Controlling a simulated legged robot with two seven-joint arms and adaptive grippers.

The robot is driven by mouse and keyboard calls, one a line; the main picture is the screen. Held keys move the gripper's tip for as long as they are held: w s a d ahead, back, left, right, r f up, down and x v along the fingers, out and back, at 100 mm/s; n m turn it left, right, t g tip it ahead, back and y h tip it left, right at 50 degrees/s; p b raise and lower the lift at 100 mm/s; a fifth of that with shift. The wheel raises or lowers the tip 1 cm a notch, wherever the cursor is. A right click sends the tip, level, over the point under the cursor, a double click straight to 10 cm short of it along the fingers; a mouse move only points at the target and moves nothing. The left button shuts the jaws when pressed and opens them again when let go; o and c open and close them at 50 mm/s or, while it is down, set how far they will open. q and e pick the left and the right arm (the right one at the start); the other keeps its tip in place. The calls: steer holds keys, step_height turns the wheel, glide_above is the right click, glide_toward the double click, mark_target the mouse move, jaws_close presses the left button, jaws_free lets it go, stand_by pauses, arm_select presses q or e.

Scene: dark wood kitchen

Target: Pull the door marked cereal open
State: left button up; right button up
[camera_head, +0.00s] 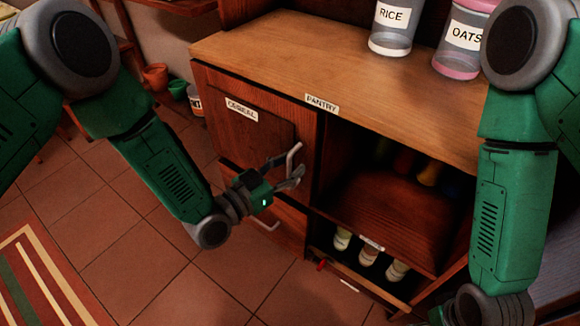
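The door marked cereal (255,120) is a dark wood panel at the upper left of the cabinet front, with a white CEREAL label. It looks shut. A pale metal handle (292,158) stands near its right edge. My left gripper (289,170) is in front of this door with its fingers apart, one above the other, at the handle. Whether the fingers touch the handle I cannot tell. My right wrist is at the bottom right; its gripper is mostly cut off by the lower edge and its fingers do not show clearly.
A cabinet top (300,50) carries a RICE jar (393,28) and an OATS jar (460,40). The open pantry compartment (400,190) is right of the door, with several bottles below. A drawer handle (263,223) sits under the door.

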arm_select(q)
jaws_close()
